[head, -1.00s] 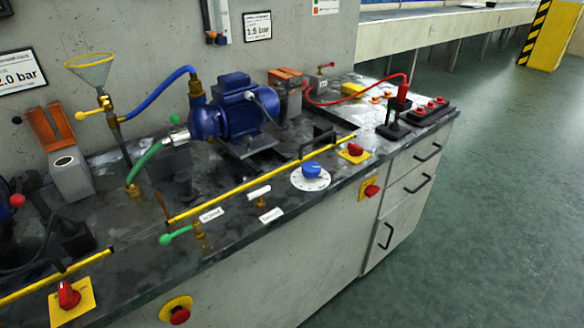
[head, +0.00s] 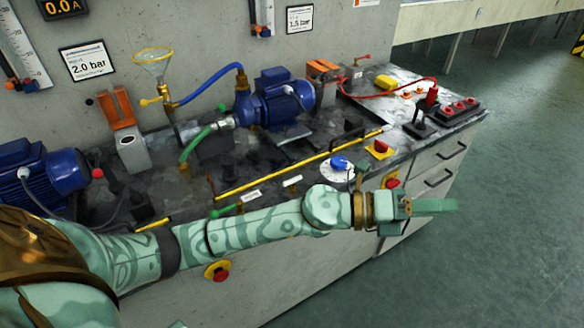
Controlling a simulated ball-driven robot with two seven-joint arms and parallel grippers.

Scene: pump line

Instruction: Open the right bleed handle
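Several small valve levers show in the head view, and I cannot tell which one is the right bleed handle. A small red lever (head: 362,57) stands at the back right, beyond the right blue motor pump (head: 280,95). A green lever (head: 224,211) and a white lever (head: 292,181) sit by the front edge of the bench. A yellow lever (head: 151,101) is on the pipe under the funnel. My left gripper (head: 432,207) is in front of the bench's right part, apart from these levers. Its fingers appear edge-on. My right gripper is not in view.
My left arm hides part of the front edge. A yellow rail (head: 290,167), a blue knob (head: 340,163), and red switches (head: 381,147) line the bench. A red cable (head: 400,82) loops at the right. The green floor (head: 520,190) is clear.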

